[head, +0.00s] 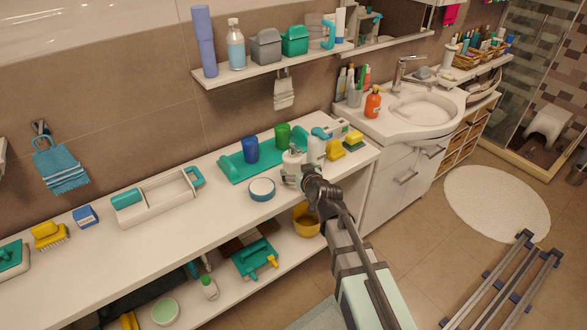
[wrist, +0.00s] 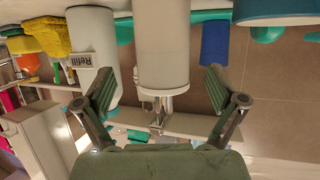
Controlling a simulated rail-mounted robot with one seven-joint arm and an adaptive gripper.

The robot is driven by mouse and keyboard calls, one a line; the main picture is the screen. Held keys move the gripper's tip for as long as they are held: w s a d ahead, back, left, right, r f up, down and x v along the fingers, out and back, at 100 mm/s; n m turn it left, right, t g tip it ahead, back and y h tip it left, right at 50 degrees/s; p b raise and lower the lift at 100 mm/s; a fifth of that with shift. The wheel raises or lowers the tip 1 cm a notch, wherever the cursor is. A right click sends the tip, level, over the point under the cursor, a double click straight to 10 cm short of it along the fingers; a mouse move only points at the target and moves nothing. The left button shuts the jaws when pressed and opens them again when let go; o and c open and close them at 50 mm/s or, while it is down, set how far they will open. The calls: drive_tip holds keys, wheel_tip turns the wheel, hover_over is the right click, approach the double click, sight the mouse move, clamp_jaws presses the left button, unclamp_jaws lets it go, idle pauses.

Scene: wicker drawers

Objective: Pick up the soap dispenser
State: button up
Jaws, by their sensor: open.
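The soap dispenser, a pale cylinder with a metal pump, stands on the white counter. In the upside-down wrist view the soap dispenser (wrist: 164,45) hangs from the top, centred between my fingertips, its pump pointing down. In the head view the soap dispenser (head: 292,158) is partly hidden behind my gripper (head: 293,177). My gripper also shows in the wrist view (wrist: 160,82). It is open, with one finger on each side of the dispenser. A gap shows on both sides, so neither finger appears to touch it.
A bottle marked "Refill" (head: 317,147) stands close beside the dispenser. A blue cup (head: 250,150), a green cup (head: 282,136) and a round blue-white tin (head: 262,189) are near. Yellow sponges (head: 336,149) lie to the right. A shelf (head: 300,67) hangs above.

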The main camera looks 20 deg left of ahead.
drive_tip(key=shift+a+p+x, duration=0.2)
drive_tip(key=shift+p+x, duration=1.1)
drive_tip(key=shift+x, duration=1)
drive_tip(key=shift+w+a+f, duration=0.15)
drive_tip(key=shift+w+a, duration=0.05)
drive_tip(key=shift+w, duration=0.15)
drive_tip(key=c, duration=1.5)
